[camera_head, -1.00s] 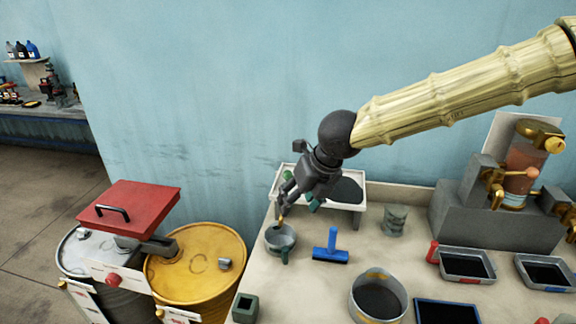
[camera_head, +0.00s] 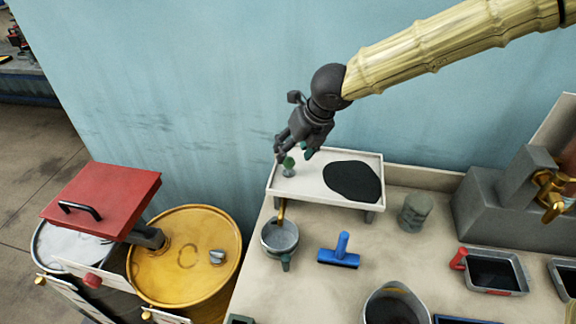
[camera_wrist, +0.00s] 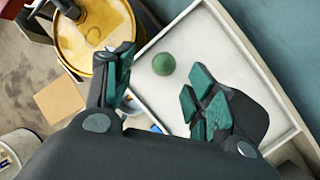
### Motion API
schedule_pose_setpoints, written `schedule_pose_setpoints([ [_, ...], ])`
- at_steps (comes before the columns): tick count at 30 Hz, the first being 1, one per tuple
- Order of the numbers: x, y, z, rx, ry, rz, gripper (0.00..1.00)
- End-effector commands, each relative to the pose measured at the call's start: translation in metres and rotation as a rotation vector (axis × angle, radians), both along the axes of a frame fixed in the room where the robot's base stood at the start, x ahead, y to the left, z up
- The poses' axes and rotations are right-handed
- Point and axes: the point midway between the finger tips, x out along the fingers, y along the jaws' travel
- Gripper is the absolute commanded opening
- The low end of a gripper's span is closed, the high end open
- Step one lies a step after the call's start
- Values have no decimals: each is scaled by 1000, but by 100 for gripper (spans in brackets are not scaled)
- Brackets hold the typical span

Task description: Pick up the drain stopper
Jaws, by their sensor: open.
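The drain stopper, with a round green knob (camera_head: 288,162), stands at the left end of a raised white tray (camera_head: 325,200). In the wrist view the green knob (camera_wrist: 164,64) shows as a ball on the pale tray surface, between and a little beyond my fingertips. My gripper (camera_head: 295,153) is open and empty, angled down over the left part of the tray. In the wrist view its two green-padded fingers (camera_wrist: 158,78) are spread apart, with the knob in the gap between them. The lower part of the stopper is hidden in the wrist view.
A grey cup (camera_head: 280,238) stands below a short brass spout (camera_head: 282,210) at the tray's front. A yellow drum (camera_head: 185,265) stands left of the table. The wall is close behind the tray.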

Motion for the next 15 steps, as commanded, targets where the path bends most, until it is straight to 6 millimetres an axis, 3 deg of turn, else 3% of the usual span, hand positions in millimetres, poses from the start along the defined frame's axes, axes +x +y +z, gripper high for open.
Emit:
schedule_pose_setpoints([
  [10, 7, 6, -21, -1, 1, 2, 56],
  [15, 13, 9, -42, -2, 3, 5, 56],
])
